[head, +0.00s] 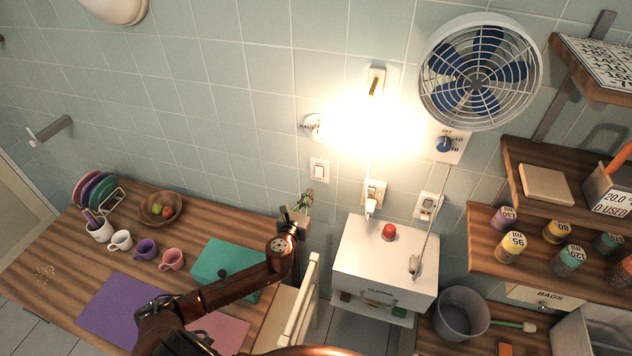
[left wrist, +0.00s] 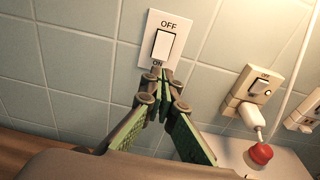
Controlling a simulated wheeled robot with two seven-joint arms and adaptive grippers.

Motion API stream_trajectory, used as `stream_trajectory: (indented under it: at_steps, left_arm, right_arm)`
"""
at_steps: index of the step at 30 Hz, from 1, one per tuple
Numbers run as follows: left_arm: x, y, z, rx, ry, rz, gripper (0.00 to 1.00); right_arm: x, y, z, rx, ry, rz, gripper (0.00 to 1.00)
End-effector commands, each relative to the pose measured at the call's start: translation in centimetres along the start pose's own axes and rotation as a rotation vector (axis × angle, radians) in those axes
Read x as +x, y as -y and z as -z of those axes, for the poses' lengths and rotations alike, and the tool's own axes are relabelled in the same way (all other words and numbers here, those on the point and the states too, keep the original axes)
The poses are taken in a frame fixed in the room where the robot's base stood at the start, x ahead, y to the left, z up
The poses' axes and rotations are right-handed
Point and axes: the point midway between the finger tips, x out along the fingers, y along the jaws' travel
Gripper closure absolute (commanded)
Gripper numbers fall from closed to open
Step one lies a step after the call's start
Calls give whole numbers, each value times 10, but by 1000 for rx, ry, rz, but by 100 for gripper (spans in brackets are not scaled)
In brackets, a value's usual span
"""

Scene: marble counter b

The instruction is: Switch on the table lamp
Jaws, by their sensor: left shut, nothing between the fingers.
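A bright lamp glow (head: 372,125) on the tiled wall washes out the shape of its source. I cannot make out a separate table lamp. A white rocker wall switch (head: 319,170) is below and left of the glow. In the left wrist view the switch (left wrist: 163,46) reads OFF above the rocker and ON below. My left gripper (head: 306,200) is shut and empty, just below the switch. Its fingertips (left wrist: 160,76) overlap the plate's lower edge by the ON label; I cannot tell whether they touch. My right gripper is not in view.
A socket with a plug (head: 374,190) is right of the switch. A white box (head: 362,252) with a red button (head: 389,232) stands below it. A fan (head: 478,78) hangs at upper right.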

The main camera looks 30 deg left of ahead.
Motion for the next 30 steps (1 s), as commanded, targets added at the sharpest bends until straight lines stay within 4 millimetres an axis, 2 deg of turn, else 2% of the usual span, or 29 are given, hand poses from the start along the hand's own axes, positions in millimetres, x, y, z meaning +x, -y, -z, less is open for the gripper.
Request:
stream_trajectory:
  at_steps: [6,12,18,30]
  left_arm:
    - [46,0,-1,0,1,-2,100]
    - [75,0,0,0,0,-1,100]
    - [87,0,1,0,-1,0,100]
    - [89,2,1,0,2,2,100]
  right_arm:
    - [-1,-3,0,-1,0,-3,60]
    - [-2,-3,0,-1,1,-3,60]
    - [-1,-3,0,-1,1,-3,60]
    - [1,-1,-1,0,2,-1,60]
